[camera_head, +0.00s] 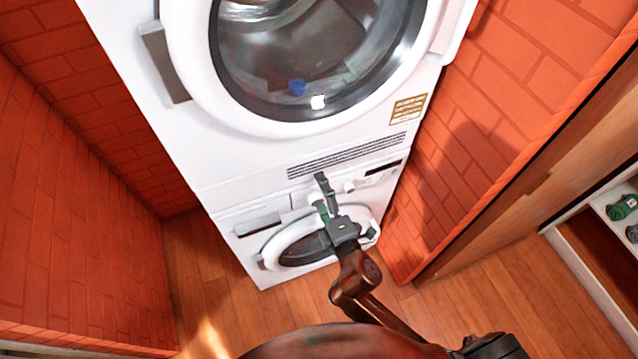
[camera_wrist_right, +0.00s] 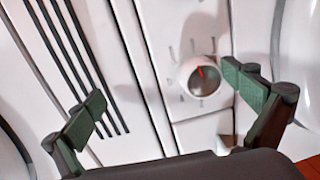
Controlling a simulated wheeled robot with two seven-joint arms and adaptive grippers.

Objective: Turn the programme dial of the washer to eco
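The lower machine (camera_head: 232,218), a white front-loading washer, has a control panel with a small round white dial (camera_head: 348,186). In the right wrist view the dial (camera_wrist_right: 204,76) shows a red pointer toward the top, with faint marks around it too small to read. My right gripper (camera_head: 322,198) is open in front of the panel, just left of the dial in the head view. In the wrist view its green-padded fingers (camera_wrist_right: 168,103) are spread wide and empty, with the dial nearer the right finger. Contact with the dial is not visible. My left gripper is not in view.
A second white machine (camera_head: 140,90) with a large round door stands on top of the washer. Vent slits (camera_head: 345,155) run above the panel. Brick walls (camera_head: 90,220) flank both sides. A wooden shelf unit (camera_head: 590,260) stands at right. Wooden floor is clear at left.

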